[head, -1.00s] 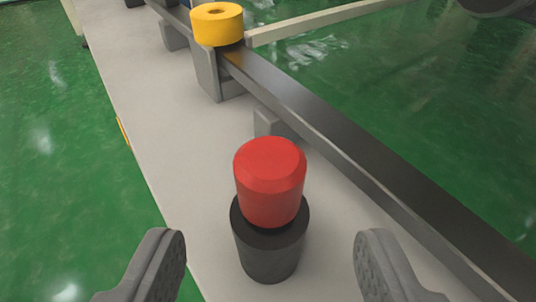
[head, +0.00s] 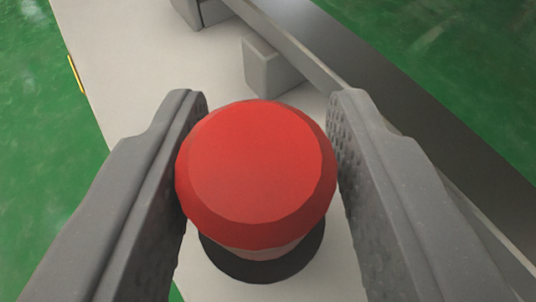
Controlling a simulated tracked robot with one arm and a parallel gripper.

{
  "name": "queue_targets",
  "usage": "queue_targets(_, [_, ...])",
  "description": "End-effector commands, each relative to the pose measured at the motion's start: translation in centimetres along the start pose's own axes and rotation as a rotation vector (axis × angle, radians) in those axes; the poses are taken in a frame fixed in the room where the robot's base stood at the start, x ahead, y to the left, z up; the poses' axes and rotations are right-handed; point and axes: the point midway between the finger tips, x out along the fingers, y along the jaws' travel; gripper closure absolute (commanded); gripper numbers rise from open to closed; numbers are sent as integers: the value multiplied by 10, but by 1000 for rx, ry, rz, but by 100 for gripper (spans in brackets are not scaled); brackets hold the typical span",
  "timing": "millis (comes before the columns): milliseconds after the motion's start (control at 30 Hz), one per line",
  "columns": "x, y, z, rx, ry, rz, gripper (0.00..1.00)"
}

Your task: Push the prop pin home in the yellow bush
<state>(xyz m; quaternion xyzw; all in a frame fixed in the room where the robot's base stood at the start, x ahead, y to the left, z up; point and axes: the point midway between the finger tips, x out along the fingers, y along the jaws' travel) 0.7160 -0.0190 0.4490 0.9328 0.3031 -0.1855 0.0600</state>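The prop pin (head: 257,160) shows as a thick red cylinder with a bevelled top, seen from close above. Its lower end is over a black round base (head: 262,268), which is mostly hidden beneath it; I cannot tell whether the two are still in contact. My gripper (head: 267,110) has a grey finger on each side of the red head, and both fingers appear to touch its sides. The gripper looks shut on it. The yellow bush is out of the present view.
A pale grey bench top (head: 110,60) lies under the pin, with green floor (head: 35,180) to the left. A dark metal rail (head: 400,95) runs diagonally along the right. A small grey block (head: 270,68) stands beside the rail, just beyond the pin.

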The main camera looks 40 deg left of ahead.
Motion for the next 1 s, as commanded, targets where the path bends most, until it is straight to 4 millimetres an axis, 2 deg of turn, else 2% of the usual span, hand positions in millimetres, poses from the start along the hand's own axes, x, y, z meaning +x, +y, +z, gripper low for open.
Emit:
queue_targets(33, [0,0,0,0,0,0,78])
queue_targets(100, [0,0,0,0,0,0,98])
queue_targets(567, [-2,0,-3,0,0,0,98])
queue_targets(767, [-6,0,-13,-1,0,1,98])
queue_targets(1000, [-15,1,-34,-3,-2,1,98])
